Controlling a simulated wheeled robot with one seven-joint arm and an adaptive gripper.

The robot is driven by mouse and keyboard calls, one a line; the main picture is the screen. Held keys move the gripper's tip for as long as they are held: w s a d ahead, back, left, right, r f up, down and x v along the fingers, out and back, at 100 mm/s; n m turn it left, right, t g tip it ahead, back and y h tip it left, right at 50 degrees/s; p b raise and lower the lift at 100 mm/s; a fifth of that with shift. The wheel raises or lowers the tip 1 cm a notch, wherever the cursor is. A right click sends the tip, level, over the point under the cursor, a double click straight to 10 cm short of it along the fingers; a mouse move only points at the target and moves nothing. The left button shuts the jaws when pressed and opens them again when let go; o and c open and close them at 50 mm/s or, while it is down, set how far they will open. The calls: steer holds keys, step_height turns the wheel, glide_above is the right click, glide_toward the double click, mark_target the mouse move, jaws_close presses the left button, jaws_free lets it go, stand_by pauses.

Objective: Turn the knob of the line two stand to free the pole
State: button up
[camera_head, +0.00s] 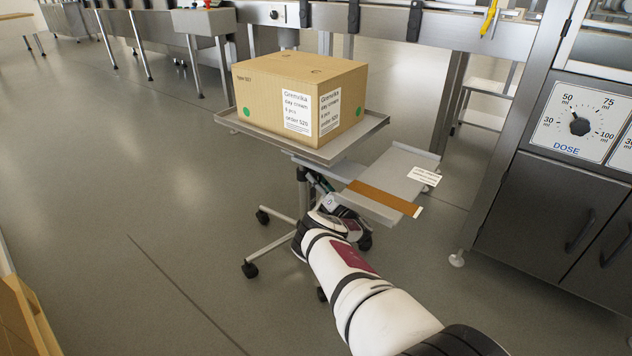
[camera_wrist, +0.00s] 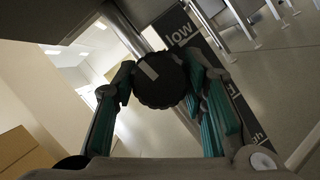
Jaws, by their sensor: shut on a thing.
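The wheeled stand has a grey tray top (camera_head: 230,122) and a dark upright pole (camera_head: 303,188) over a base with castors. Its round black knob (camera_wrist: 160,80) with a pale mark shows in the wrist view; in the head view it is hidden behind my gripper and under the side shelf. My gripper (camera_wrist: 160,70) is shut on the knob, one teal-padded finger on each side. In the head view my gripper (camera_head: 322,184) shows only in part, beside the pole. A dark strip (camera_wrist: 182,32) behind the knob reads "low".
A cardboard box (camera_head: 262,92) with labels and green dots stands on the tray. A grey side shelf (camera_head: 395,170) with a brown strip (camera_head: 385,198) sits just above my wrist. A machine with a DOSE dial (camera_head: 579,125) is at the right.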

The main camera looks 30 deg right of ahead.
steer(key=n+y, duration=0.1)
steer(key=n, duration=0.2)
steer(key=n+y, duration=0.1)
steer(key=n, duration=0.1)
steer(key=shift+d+n+y, duration=0.1)
steer(key=shift+n+y, duration=1.5)
steer(key=shift+n, duration=1.4)
steer(key=o, duration=1.2)
steer(key=v, duration=1.2)
steer(key=shift+d, duration=0.1)
steer(key=shift+c, duration=0.2)
